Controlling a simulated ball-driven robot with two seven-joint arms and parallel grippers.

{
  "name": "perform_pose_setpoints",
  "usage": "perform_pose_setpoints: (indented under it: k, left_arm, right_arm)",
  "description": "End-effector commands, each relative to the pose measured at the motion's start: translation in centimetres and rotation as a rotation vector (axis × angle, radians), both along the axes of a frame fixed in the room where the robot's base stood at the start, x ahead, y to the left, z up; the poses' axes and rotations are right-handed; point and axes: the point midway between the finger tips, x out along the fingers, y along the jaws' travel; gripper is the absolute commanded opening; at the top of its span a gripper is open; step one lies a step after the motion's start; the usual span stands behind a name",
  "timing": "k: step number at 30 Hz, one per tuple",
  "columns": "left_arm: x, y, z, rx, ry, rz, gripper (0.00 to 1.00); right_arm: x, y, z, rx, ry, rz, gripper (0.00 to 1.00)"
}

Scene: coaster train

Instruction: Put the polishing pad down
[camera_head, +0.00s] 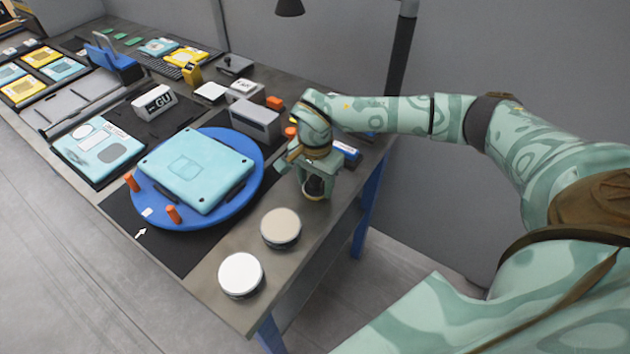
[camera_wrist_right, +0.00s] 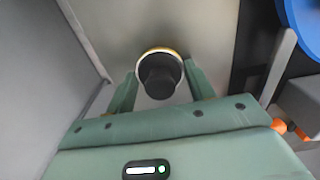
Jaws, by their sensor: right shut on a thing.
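The polishing pad (camera_head: 315,190) has a dark round grip and a yellowish rim. It is between the fingers of my right gripper (camera_head: 309,172), low over the bare right edge strip of the bench. In the right wrist view the pad (camera_wrist_right: 160,73) shows its black grip, with the two green fingers of the right gripper (camera_wrist_right: 160,84) shut on it from both sides. I cannot tell whether its underside touches the bench. My left gripper is not in view.
A blue turntable (camera_head: 253,180) carries a light-blue panel (camera_head: 195,168). A grey block (camera_head: 254,120) stands behind the gripper. Bare bench lies between pad and beige tin.

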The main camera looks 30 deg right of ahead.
Motion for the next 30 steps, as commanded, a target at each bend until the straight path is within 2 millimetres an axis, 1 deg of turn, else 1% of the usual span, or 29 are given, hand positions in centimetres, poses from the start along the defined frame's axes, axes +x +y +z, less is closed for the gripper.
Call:
perform_pose_setpoints:
  k: [6, 7, 8, 9, 17, 20, 23, 30]
  left_arm:
    - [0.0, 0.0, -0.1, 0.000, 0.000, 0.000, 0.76]
    - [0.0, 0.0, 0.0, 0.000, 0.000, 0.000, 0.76]
    - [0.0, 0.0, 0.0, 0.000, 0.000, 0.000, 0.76]
    - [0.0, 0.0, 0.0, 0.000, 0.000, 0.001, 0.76]
    - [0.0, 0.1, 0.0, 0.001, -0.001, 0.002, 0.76]
    - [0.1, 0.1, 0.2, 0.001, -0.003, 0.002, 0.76]
    - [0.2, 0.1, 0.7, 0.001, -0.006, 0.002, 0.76]
    - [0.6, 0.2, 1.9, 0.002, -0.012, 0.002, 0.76]
  right_arm:
    - [0.0, 0.0, -0.3, 0.001, 0.001, 0.000, 0.35]
    - [0.0, 0.0, -0.2, 0.001, 0.001, 0.000, 0.62]
    - [0.0, 0.0, -0.2, 0.001, 0.001, 0.000, 0.70]
    - [-0.1, 0.0, -0.2, 0.001, 0.001, 0.000, 0.75]
    - [0.0, 0.0, -0.1, 0.001, 0.001, 0.000, 0.75]
    - [0.0, 0.0, 0.7, 0.001, -0.002, 0.001, 0.75]
    - [0.0, 0.0, 2.5, 0.000, -0.003, 0.001, 0.75]
    - [0.1, 0.1, 8.3, 0.000, -0.005, 0.001, 0.75]
